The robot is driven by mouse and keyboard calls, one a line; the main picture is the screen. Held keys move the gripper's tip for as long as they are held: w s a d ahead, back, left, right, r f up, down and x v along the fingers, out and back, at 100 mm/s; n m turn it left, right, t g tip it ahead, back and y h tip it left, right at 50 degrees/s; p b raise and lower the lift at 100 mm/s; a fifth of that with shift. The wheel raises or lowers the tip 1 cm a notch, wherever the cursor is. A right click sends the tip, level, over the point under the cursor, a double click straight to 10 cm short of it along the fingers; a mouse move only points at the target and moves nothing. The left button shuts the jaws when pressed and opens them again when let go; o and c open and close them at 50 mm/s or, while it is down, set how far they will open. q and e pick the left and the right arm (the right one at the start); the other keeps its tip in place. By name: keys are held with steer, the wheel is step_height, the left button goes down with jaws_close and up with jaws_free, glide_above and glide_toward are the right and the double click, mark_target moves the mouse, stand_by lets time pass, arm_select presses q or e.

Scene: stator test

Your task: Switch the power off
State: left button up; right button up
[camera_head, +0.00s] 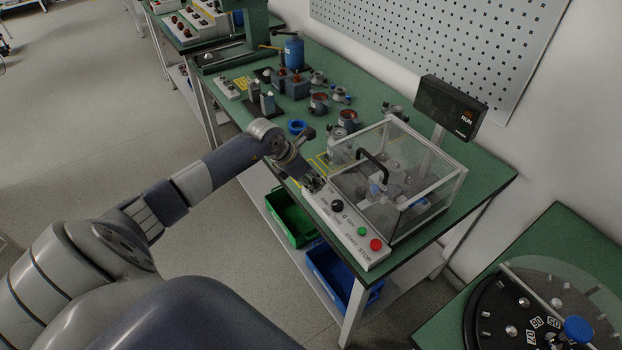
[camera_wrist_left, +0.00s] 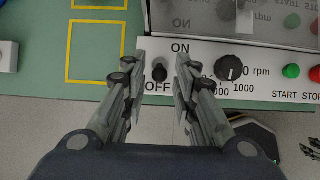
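The control panel (camera_head: 352,235) is a white sloped strip along the front of a clear-walled box (camera_head: 400,180) on the green bench. In the left wrist view, a small black toggle switch (camera_wrist_left: 159,71) sits between the printed words ON and OFF; I cannot tell which way its lever leans. My left gripper (camera_wrist_left: 162,62) is open, one finger on each side of the switch, with visible gaps. In the head view my left gripper (camera_head: 313,184) is at the panel's left end, hiding the switch. My right gripper is not in view.
A black speed knob (camera_wrist_left: 229,68), a green START button (camera_head: 362,231) and a red STOP button (camera_head: 376,245) lie right of the switch. A display (camera_head: 450,107) reads RUN. Parts stand on the bench behind; green (camera_head: 291,219) and blue (camera_head: 335,275) bins sit below.

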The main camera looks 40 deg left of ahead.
arm_select(q)
steer(key=p+v, duration=0.4)
steer(key=v, duration=0.2)
stand_by(0.7)
